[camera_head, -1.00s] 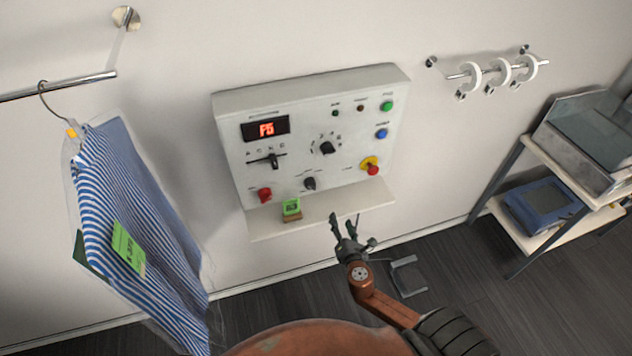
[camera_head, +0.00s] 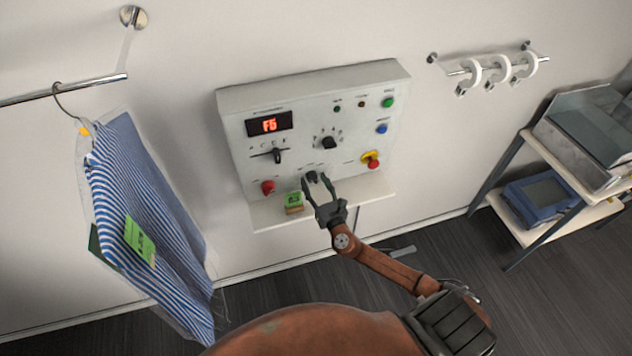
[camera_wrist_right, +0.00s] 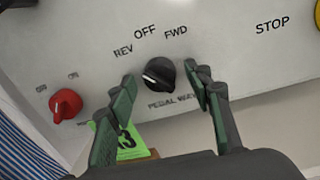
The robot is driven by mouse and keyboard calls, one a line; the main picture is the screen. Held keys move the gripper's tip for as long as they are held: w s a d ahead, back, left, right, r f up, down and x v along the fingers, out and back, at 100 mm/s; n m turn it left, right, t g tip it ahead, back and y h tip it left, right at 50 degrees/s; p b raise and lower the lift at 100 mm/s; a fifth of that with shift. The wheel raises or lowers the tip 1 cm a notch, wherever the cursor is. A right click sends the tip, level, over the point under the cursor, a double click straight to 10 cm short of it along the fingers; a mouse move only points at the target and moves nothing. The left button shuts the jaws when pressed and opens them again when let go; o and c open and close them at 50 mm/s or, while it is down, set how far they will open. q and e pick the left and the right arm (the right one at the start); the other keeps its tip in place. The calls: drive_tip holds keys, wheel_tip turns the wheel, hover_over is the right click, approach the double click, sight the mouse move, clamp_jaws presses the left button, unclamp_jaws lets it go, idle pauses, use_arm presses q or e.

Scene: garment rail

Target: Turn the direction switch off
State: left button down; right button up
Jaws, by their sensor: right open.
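The direction switch is a small black knob (camera_wrist_right: 158,75) on the front of the white control box (camera_head: 228,105). REV, OFF and FWD are printed above it in the right wrist view. A pale mark on the knob lies on its left, REV side, away from OFF. The switch (camera_head: 311,176) also shows in the head view, partly behind my fingers. My right gripper (camera_head: 315,182) is open in front of it. In the right wrist view the fingers (camera_wrist_right: 160,77) stand on both sides of the knob, with a gap visible on each side. My left gripper is not in view.
A red knob (camera_wrist_right: 66,104) is left of the switch, and a green-labelled block (camera_head: 294,201) sits on the ledge (camera_head: 350,198) below. A red-and-yellow stop button (camera_head: 371,160) is to the right. A striped garment (camera_head: 145,190) hangs at left.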

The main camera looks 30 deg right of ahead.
drive_tip(key=c, duration=1.1)
drive_tip(key=shift+d, duration=0.25)
drive_tip(key=shift+c, duration=0.2)
drive_tip(key=shift+a, duration=0.2)
drive_tip(key=m+b, duration=0.4)
drive_tip(key=b, duration=0.1)
drive_tip(key=shift+f, duration=0.3)
drive_tip(key=shift+m+b, duration=1.1)
drive_tip(key=shift+b, duration=0.05)
drive_tip(key=shift+r+m+t+b, duration=0.2)
drive_tip(key=shift+m+t+b, duration=0.1)
drive_tip(key=shift+m+b, duration=0.5)
